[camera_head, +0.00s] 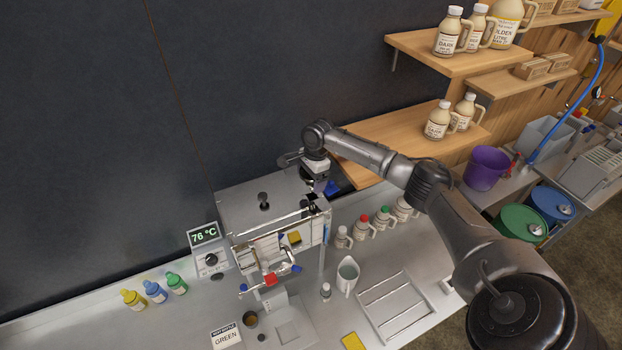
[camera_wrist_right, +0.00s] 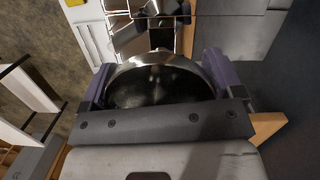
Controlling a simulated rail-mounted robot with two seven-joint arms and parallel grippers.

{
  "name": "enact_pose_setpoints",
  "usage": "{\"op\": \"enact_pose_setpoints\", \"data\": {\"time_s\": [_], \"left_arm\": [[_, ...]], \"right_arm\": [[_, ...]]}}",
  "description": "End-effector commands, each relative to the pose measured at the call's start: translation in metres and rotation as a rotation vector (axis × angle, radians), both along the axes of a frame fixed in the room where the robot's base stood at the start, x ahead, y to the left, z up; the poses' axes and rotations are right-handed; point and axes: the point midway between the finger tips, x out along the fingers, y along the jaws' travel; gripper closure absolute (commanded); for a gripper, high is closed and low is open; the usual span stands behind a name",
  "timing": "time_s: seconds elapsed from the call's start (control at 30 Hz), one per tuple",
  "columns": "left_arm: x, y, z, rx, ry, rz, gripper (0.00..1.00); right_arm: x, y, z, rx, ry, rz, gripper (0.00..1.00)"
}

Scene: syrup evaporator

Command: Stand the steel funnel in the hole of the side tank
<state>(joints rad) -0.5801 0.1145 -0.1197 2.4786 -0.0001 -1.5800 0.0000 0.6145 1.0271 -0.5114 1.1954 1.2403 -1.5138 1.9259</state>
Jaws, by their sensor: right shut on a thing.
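The steel funnel (camera_wrist_right: 155,65) fills the middle of the right wrist view, its wide round mouth facing the camera. My right gripper (camera_wrist_right: 155,80) is shut on it, with one finger on each side of the rim. In the head view my right gripper (camera_head: 315,187) is above the right back corner of the steel evaporator (camera_head: 240,209). The funnel is too small and too covered by the gripper to make out there. I cannot make out the side tank's hole, and the funnel's lower end is hidden. My left gripper is not in view.
A wooden shelf (camera_head: 385,130) with syrup jugs is close to my right arm. A temperature display (camera_head: 204,235) stands left of the evaporator. A row of small jugs (camera_head: 362,228) and a white pitcher (camera_head: 347,274) stand on the counter to its right.

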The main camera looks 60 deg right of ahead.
Motion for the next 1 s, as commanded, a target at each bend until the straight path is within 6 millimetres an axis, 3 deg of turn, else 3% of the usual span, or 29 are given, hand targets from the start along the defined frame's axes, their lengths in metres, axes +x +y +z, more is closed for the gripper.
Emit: {"op": "enact_pose_setpoints", "data": {"time_s": [0.5,1.0], "left_arm": [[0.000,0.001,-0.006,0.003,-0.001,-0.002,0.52],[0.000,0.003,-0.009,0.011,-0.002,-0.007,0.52]], "right_arm": [[0.000,0.000,-0.040,0.001,0.001,-0.001,0.37],[0.000,0.000,-0.056,0.001,0.000,0.000,0.37]]}}
